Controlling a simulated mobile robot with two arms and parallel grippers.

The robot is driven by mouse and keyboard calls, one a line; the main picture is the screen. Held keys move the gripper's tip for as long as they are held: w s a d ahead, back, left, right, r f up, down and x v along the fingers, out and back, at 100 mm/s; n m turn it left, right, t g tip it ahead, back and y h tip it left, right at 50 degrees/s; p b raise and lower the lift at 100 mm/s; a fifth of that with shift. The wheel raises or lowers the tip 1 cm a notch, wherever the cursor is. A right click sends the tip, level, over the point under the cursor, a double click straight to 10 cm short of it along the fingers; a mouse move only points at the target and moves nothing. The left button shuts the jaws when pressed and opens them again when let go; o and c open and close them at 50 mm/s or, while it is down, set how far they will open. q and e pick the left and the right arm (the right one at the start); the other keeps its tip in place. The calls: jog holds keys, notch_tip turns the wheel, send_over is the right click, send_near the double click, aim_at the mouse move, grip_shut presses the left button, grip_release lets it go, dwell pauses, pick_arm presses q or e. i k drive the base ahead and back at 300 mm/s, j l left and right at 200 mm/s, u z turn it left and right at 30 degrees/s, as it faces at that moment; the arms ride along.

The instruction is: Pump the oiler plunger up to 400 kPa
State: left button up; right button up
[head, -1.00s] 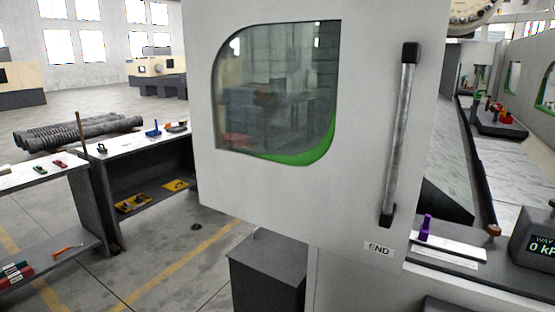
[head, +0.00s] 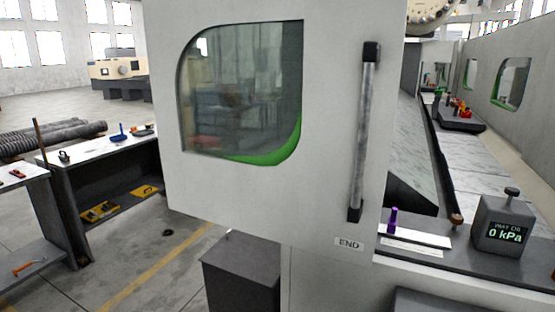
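The oiler (head: 501,227) is a dark grey box on the dark ledge at the lower right. Its display reads 0 kPa, with lettering above that looks like "WAY OIL". The plunger (head: 512,193) is a short post with a dark knob standing up from the top of the box. Neither of my grippers is in view, and nothing touches the oiler or plunger.
A large white machine door (head: 240,190) with a window and a vertical handle (head: 363,130) fills the middle. A purple object (head: 393,220) stands on a white plate left of the oiler.

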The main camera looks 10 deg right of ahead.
aim_at(512, 192)
jog(key=z, duration=1.6)
